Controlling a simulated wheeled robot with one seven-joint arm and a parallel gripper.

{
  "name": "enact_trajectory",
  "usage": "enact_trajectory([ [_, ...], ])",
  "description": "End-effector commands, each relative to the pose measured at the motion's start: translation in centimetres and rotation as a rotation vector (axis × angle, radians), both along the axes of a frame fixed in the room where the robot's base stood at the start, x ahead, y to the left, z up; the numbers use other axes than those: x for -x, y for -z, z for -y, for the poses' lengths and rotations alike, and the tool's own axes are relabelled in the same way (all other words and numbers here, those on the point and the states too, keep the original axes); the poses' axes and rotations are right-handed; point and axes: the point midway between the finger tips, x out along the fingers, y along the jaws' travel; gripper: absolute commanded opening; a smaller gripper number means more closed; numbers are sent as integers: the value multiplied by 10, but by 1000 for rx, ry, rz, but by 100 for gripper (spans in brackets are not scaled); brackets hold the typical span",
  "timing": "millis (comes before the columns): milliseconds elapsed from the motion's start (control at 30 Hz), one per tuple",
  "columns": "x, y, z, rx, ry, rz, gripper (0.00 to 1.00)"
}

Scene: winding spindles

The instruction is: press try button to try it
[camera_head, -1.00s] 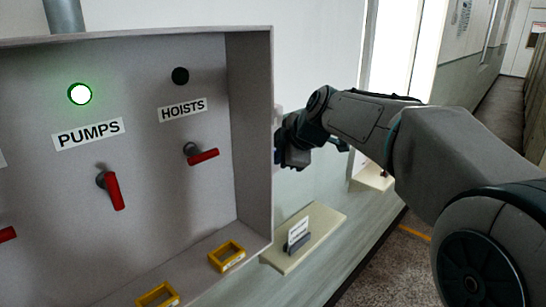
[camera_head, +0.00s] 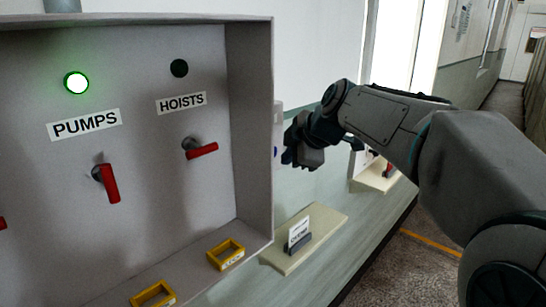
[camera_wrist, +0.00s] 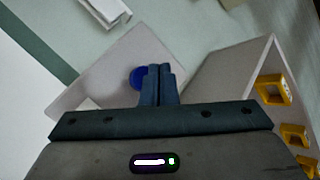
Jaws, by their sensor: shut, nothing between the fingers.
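A blue round button (camera_wrist: 138,77) sits on a pale panel (camera_wrist: 112,72) beside the grey cabinet in the wrist view. Its blue edge also shows in the head view (camera_head: 276,152), just right of the cabinet's side wall. My gripper (camera_wrist: 160,70) is shut and empty. In the wrist view its fingertips overlap the right part of the button; whether they touch it I cannot tell. In the head view my gripper (camera_head: 290,157) is just right of the button, with a small gap showing. No readable label shows on the panel.
The grey cabinet (camera_head: 252,130) holds a lit green PUMPS lamp (camera_head: 76,83), a dark HOISTS lamp (camera_head: 179,68), red-handled levers (camera_head: 203,150) and yellow frames (camera_head: 226,254). A shelf (camera_head: 325,225) with a small sign (camera_head: 299,232) is below my gripper. Another shelf (camera_head: 375,180) stands behind.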

Motion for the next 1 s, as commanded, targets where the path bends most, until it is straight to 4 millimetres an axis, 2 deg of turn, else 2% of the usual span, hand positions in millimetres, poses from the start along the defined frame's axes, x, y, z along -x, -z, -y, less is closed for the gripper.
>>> enact_trajectory([
  [33,3,4,5,0,2,1,0],
  [400,23,3,30,1,1,0,0],
  [1000,24,1,30,1,-1,0,0],
])
